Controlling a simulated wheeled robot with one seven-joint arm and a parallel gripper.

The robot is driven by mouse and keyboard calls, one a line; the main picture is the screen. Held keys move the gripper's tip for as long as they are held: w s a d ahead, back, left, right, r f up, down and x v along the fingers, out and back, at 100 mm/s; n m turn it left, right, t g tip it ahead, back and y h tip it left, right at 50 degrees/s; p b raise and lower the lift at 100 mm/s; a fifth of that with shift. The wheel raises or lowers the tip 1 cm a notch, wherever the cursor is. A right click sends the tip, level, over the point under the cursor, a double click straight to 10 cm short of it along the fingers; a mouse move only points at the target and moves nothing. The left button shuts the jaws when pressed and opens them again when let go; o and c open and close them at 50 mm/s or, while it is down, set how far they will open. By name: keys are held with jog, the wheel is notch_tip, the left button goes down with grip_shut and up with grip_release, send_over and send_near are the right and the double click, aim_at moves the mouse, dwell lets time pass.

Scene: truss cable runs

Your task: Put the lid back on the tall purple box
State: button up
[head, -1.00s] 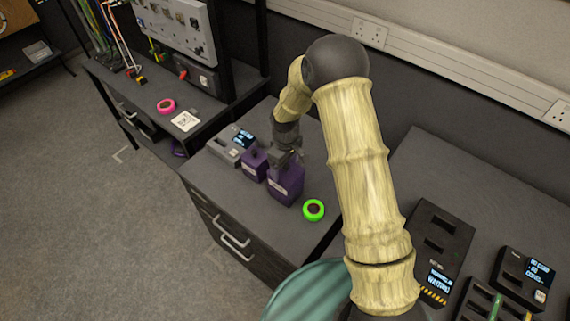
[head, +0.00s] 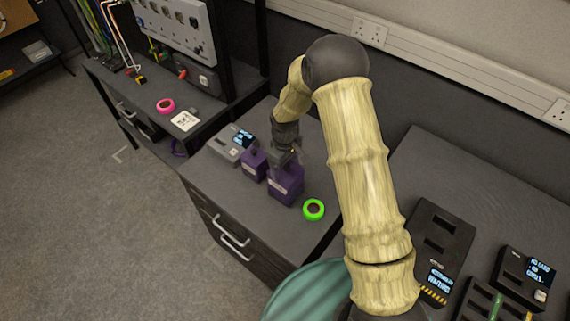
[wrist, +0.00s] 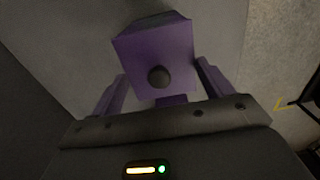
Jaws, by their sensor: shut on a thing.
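The tall purple box (head: 287,188) stands upright on the dark cabinet top, with a pale label on its front. My gripper (head: 286,160) is right over the box's top and hides most of it in the head view. In the wrist view, a square purple lid (wrist: 136,52) with a dark round knob (wrist: 158,75) faces the camera. It lies between the two fingers of my gripper (wrist: 160,72), which is shut on it. I cannot tell whether the lid rests fully on the box.
A shorter purple box (head: 253,165) stands close on the left of the tall one, by a grey device (head: 231,146) with a display. A green tape roll (head: 313,210) lies close on the right. Black devices (head: 437,245) stand on the bench at right.

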dwell(0.7)
jog(key=o, duration=0.9)
jog(key=shift+o, duration=0.2)
jog(key=shift+r+p, duration=2.3)
jog(key=shift+r, duration=1.2)
grip_shut()
jog(key=shift+f+b, duration=1.5)
jog(key=shift+f, duration=0.7)
